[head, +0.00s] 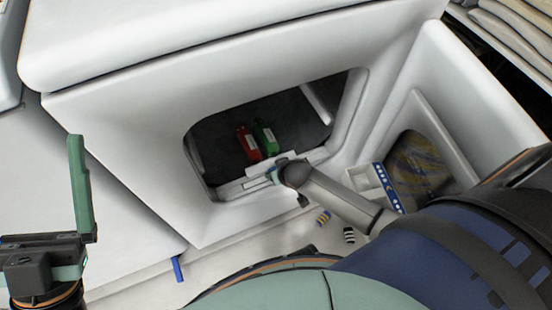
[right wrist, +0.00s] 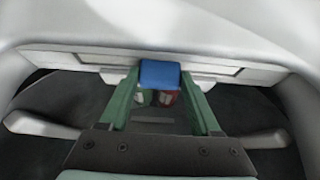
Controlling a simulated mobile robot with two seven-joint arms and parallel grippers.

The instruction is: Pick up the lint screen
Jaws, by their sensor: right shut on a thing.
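The lint screen shows as a blue tab (right wrist: 160,74) at the pale slotted strip along the rim of the dryer opening in the right wrist view. My right gripper (right wrist: 160,84) has its green fingers on both sides of this tab and is shut on it. In the head view my right gripper (head: 277,174) is at the lower rim of the opening, and its wrist hides most of the tab. The rest of the screen is hidden. My left gripper (head: 62,165) is raised at the far left, empty and apart from the dryer; one finger shows, set wide of the hand.
A red bottle (head: 248,143) and a green bottle (head: 265,137) lie inside the dark drum. The dryer door (head: 466,105) stands open at the right. Small striped items (head: 323,217) lie below the opening, beside my right arm. Folded cloths (head: 510,30) are at upper right.

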